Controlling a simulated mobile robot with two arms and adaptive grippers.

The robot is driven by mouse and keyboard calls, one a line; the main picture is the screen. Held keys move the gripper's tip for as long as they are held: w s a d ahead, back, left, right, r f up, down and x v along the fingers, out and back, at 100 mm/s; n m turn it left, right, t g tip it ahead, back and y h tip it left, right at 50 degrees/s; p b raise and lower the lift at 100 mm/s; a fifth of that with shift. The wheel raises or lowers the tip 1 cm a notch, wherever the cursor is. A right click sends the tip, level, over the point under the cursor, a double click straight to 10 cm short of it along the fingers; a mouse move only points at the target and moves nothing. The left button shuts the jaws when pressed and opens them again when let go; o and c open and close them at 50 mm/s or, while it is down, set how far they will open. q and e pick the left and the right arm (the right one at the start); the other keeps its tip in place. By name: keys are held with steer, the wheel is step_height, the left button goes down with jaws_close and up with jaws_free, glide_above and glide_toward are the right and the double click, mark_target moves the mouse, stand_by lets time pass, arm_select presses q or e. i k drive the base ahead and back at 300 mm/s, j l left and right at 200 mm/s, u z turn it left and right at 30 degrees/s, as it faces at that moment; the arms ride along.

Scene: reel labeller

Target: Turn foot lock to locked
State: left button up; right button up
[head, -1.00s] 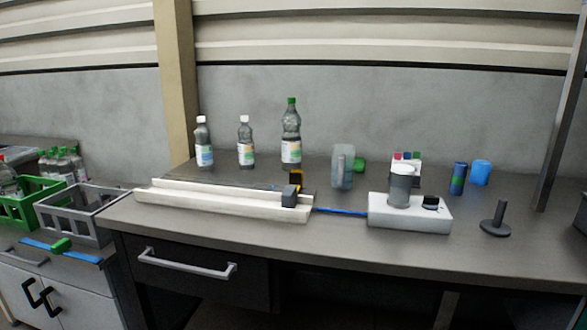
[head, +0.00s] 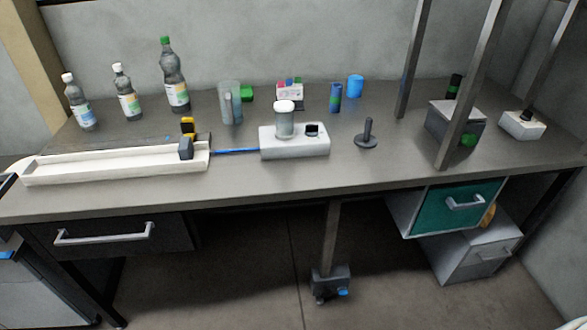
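A grey block with a blue part (head: 342,292) sits low on the table leg (head: 332,235), near the floor under the bench. It looks like the foot lock (head: 328,279). The blue part is at its front right; its exact setting is too small to tell. Neither of my grippers shows in the head view, and nothing is seen touching the block.
The bench (head: 230,183) spans the view, with a white tray (head: 110,167), a white device (head: 295,142) and a dark spindle (head: 367,135) on top. A dark drawer (head: 125,235) and a teal drawer (head: 455,205) flank the leg. The floor (head: 240,290) around it looks clear.

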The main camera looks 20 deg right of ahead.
mark_target(342, 291)
steer(key=l+z, duration=0.15)
steer(key=z, duration=0.7)
steer(key=k, duration=0.05)
